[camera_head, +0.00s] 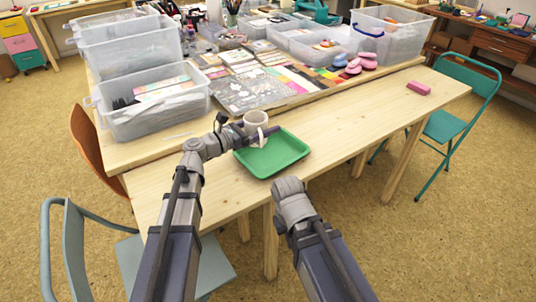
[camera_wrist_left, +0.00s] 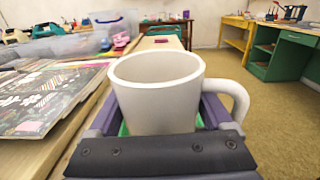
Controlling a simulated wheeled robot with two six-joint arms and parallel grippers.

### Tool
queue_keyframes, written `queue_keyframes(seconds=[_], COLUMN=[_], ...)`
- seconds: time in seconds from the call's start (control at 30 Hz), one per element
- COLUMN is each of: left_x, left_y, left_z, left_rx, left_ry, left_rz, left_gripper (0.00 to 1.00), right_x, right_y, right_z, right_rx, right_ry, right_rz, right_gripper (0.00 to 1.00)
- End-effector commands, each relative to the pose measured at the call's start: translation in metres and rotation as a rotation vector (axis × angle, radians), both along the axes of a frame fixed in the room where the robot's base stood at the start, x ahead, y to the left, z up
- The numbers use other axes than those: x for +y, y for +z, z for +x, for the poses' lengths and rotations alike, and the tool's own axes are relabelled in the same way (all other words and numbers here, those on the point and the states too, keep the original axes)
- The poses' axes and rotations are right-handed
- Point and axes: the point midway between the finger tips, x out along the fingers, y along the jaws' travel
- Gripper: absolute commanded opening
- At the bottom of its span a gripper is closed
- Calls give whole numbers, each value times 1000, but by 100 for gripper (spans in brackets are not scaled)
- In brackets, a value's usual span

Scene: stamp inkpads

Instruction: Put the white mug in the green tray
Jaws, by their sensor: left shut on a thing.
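The white mug (camera_head: 255,122) is upright over the back left part of the green tray (camera_head: 285,158), which lies on the wooden table. My left gripper (camera_head: 254,135) is shut on the mug. In the left wrist view the mug (camera_wrist_left: 158,92) fills the middle between the fingers, its handle to the right. A little of the green tray (camera_wrist_left: 123,129) shows behind the fingers. I cannot tell whether the mug touches the tray. My right arm comes in at the bottom of the head view, but its gripper does not show.
A pink block (camera_head: 418,88) lies at the table's right end. Clear plastic bins (camera_head: 150,105) stand at the back left. Patterned papers (camera_head: 250,88) and pink and blue pads (camera_head: 362,62) lie behind the tray. The table right of the tray is clear. Chairs (camera_head: 465,115) stand around it.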

Motion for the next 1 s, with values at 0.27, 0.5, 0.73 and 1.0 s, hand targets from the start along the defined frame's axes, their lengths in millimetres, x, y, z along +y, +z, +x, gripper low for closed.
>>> queue_keyframes(seconds=[0.27, 0.5, 0.73, 1.0], left_x=[0, 0, 0, 0], left_y=[-48, -57, -72, -96], left_z=[0, 0, 0, 0], left_rx=[-1, -1, -1, 0], left_ry=[0, 0, 0, 0], left_rz=[-1, -1, -1, -1], left_gripper=[9, 9, 9, 9], right_x=[0, -1, -1, -2], right_y=[-48, -57, -72, -95], right_z=[0, 0, 1, 1], right_rx=[-1, -2, -2, -4], right_ry=[0, 1, 2, 4], right_rz=[-2, -5, -7, -11], right_gripper=[0, 0, 0, 0])
